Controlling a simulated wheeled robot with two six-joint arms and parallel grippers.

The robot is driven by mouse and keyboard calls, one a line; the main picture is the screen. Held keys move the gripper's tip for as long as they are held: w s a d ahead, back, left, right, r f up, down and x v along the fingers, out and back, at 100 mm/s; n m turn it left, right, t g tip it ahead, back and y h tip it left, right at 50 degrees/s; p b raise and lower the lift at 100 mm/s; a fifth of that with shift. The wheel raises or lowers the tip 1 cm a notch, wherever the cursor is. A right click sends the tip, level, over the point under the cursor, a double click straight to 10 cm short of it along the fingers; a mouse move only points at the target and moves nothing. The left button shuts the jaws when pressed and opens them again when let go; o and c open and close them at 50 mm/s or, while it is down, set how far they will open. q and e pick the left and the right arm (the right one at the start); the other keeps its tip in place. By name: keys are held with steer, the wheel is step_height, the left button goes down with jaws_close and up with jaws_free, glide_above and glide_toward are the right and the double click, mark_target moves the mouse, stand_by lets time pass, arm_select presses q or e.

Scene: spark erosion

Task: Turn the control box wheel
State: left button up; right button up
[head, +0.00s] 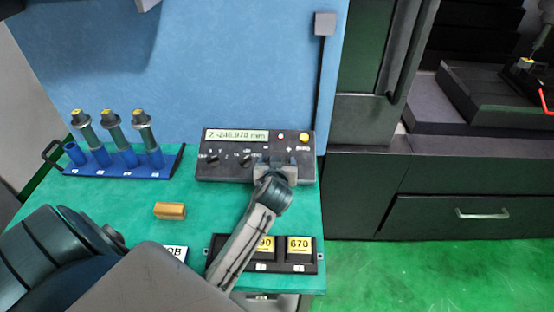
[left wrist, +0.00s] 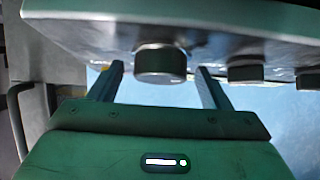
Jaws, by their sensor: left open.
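The control box (head: 228,170) is a dark panel at the back of the green bench, with a lit readout "Z -246.970 mm". My left gripper (head: 283,166) is at the right part of its front and hides the wheel in the head view. In the left wrist view, the dark round wheel (left wrist: 160,62) sits between the two fingers of my open left gripper (left wrist: 159,76). There are gaps on both sides, with no finger touching it. Smaller knobs (left wrist: 245,73) stand to the wheel's right there. My right gripper is not in view.
A blue rack (head: 120,160) with grey tool holders stands at the back left of the green bench (head: 120,195). A brass block (head: 170,211) lies in the middle. A black tray (head: 286,268) with labelled yellow-tagged blocks is at the front right. A dark machine (head: 440,200) stands right of the bench.

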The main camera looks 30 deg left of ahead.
arm_select(q)
steer(key=shift+w+a+f, duration=0.1)
steer(key=shift+w+a, duration=0.05)
steer(key=shift+w, duration=0.05)
steer(key=c, duration=1)
steer(key=shift+s+p, duration=0.1)
steer(key=shift+p, duration=0.2)
steer(key=m+h+p, duration=0.1)
steer(key=m+p, duration=0.1)
steer(key=m+t+h+p, duration=0.1)
steer(key=m+h+p, duration=0.1)
steer(key=shift+s+a+r, duration=0.1)
steer(key=shift+a+r, duration=0.05)
steer(key=shift+r, duration=0.05)
steer(key=shift+f+m+h+p, duration=0.15)
steer(key=shift+m+h+p, duration=0.15)
steer(key=shift+m+p, duration=0.2)
steer(key=shift+f, duration=0.1)
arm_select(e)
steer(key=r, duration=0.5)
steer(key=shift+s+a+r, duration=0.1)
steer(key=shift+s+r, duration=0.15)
arm_select(q)
steer(key=o, duration=0.9)
steer(key=shift+o, duration=0.5)
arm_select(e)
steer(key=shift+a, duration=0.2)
